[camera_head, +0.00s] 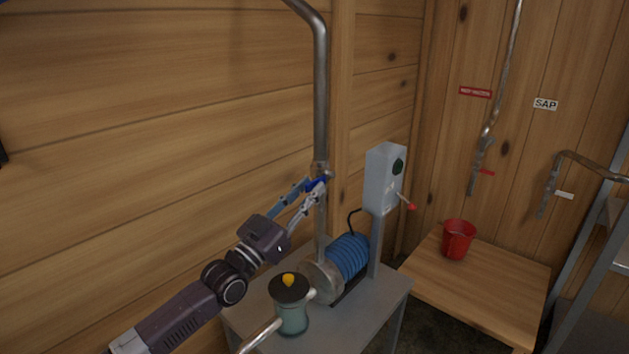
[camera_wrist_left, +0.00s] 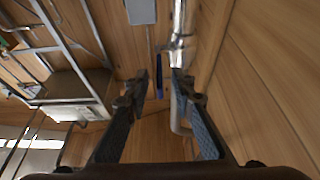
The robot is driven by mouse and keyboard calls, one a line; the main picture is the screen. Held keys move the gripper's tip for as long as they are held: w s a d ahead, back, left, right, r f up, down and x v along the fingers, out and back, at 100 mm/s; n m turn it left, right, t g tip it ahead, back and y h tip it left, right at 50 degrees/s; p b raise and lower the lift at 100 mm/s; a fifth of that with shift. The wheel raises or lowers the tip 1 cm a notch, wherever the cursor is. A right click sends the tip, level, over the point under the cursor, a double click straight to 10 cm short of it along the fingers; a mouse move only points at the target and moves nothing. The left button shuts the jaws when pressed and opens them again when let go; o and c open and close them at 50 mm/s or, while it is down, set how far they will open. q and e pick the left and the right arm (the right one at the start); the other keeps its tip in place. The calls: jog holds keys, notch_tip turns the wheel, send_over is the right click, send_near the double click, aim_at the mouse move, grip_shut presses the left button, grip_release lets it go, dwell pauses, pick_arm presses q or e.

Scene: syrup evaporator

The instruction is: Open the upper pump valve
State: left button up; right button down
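The upper pump valve has a blue handle (camera_head: 317,184) and sits on the vertical steel pipe (camera_head: 321,100) above the pump. My left gripper (camera_head: 314,187) is at the valve, its fingers reaching up to the handle from the lower left. In the left wrist view, the fingers of my left gripper (camera_wrist_left: 160,77) are apart. The blue handle (camera_wrist_left: 159,83) shows in the gap between them, and the pipe (camera_wrist_left: 182,42) is by the right fingertip. I cannot tell whether a finger touches the handle. My right gripper is out of view.
Below stand the blue pump motor (camera_head: 348,256) and a green canister (camera_head: 291,314) with a black lid and yellow knob. A grey switch box (camera_head: 384,178) with a red-tipped lever is right of the pipe. A red bucket (camera_head: 458,240) stands on a wooden table (camera_head: 490,290).

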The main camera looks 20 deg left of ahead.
pick_arm(q)
jog(key=shift+x, duration=1.2)
jog(key=shift+c, duration=0.6)
grip_shut()
